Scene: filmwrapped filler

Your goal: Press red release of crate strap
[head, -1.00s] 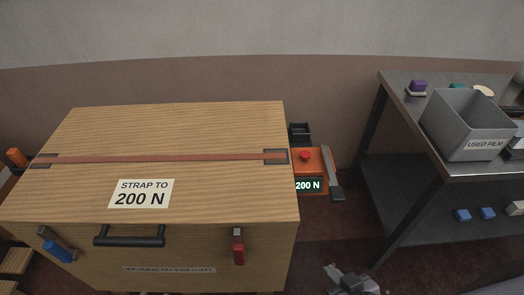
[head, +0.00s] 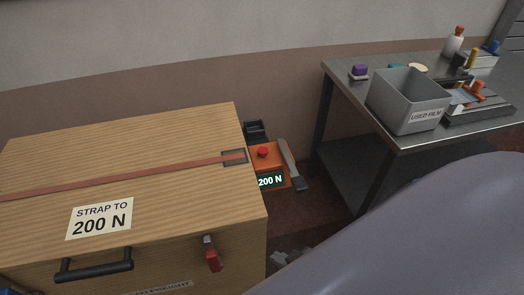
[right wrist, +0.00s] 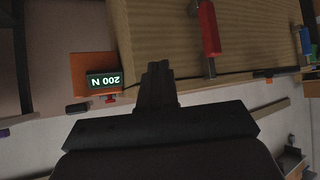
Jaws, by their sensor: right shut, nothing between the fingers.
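The wooden crate (head: 150,150) has a red-brown strap (head: 120,178) across its lid and a label reading STRAP TO 200 N (head: 99,219). At the crate's right side is an orange tensioner (head: 257,157) with a red round release button (head: 262,152) on top and a lit display (head: 271,181) reading 200 N. My right gripper (head: 284,257) shows partly at the bottom, below and apart from the tensioner. In the right wrist view its fingers (right wrist: 158,72) are shut and empty beside the crate; the display (right wrist: 104,80) appears upside down to their left. My left gripper is out of view.
A grey lever (head: 291,163) stands at the tensioner's right. A metal table (head: 345,88) farther right holds a grey USED FILM bin (head: 392,103). A red latch (head: 212,253) and black handle (head: 94,265) are on the crate front. My arm covers the lower right.

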